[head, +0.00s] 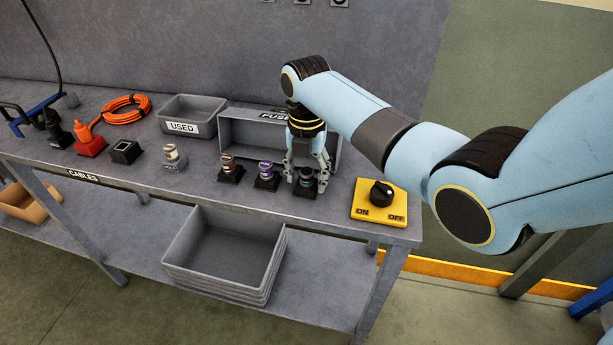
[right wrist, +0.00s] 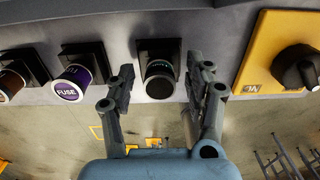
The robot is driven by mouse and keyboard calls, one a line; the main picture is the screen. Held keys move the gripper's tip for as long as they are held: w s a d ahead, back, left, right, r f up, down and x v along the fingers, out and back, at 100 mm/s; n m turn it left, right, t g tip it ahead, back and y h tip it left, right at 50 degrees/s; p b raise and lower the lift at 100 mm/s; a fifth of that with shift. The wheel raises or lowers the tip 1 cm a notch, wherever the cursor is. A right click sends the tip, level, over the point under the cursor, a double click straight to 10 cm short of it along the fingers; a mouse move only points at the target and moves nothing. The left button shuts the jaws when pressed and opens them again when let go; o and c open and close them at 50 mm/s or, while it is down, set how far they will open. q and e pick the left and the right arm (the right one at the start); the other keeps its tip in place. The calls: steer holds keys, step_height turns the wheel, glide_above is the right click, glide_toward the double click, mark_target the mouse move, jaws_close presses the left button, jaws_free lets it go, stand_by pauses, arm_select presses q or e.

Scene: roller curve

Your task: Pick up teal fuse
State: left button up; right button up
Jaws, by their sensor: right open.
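The teal fuse (head: 307,176) stands in a black holder near the bench's front edge, the rightmost in a row of three fuses. In the right wrist view the fuse (right wrist: 160,80) shows a dark round end with a thin teal band. My right gripper (head: 305,181) is at this fuse, pointing down. In the right wrist view my right gripper (right wrist: 160,70) is open, one finger on each side of the fuse, with visible gaps. My left gripper is not in view.
A purple fuse (head: 266,172) and a brown fuse (head: 228,166) stand to the left. A yellow ON/OFF switch (head: 379,203) is close on the right. A grey FUSES bin (head: 240,131) and a USED bin (head: 180,127) stand behind. A grey tray stack (head: 262,291) sits below.

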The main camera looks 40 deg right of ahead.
mark_target(306, 171)
jaws_close()
stand_by(0.3)
step_height(306, 171, up, 4)
steer(key=shift+w+r, duration=0.1)
steer(key=shift+r, duration=0.05)
steer(key=s+d+r+b, duration=0.2)
steer(key=s+d+r, duration=0.3)
steer(key=d, duration=0.4)
steer(key=shift+s+d+r, duration=0.3)
steer(key=shift+r, duration=0.35)
